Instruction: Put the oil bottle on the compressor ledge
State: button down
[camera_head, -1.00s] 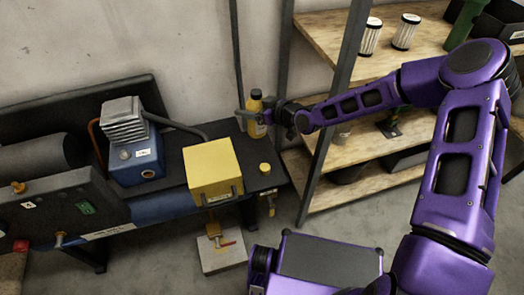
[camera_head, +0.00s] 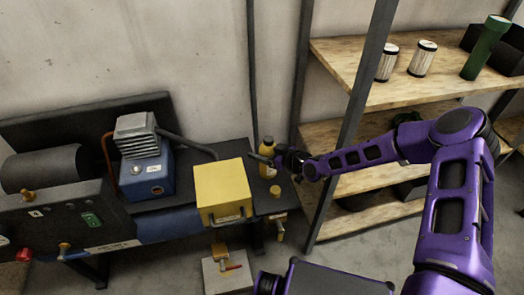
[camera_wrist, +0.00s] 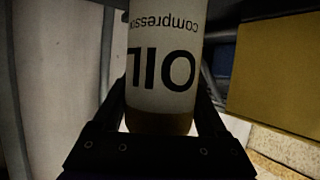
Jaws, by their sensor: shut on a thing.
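The oil bottle (camera_head: 268,158) is yellow with a dark cap and a white label. It stands upright at the right end of the dark compressor ledge (camera_head: 232,152), behind a small yellow cap-like piece. My gripper (camera_head: 275,160) reaches it from the right and is shut on it. In the wrist view the bottle (camera_wrist: 162,65) fills the middle between the two fingers, and its label reads "OIL" upside down. Whether the bottle's base touches the ledge is hard to tell.
A yellow box (camera_head: 222,188) stands left of the bottle, with a blue compressor motor (camera_head: 147,175) beyond it. The small yellow piece (camera_head: 274,191) sits in front of the bottle. A shelf post (camera_head: 345,130) and wooden shelves (camera_head: 400,92) with filters stand to the right, close to my arm.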

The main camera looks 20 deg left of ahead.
jog(key=shift+f, duration=0.1)
grip_release()
jog(key=shift+s+d+r, duration=0.1)
jog(key=shift+d+r, duration=0.1)
jog(key=p+v, duration=0.1)
jog(key=v, duration=1)
jog(key=shift+d, duration=0.2)
jog(key=shift+s+r, duration=0.1)
jog(key=shift+s, duration=0.05)
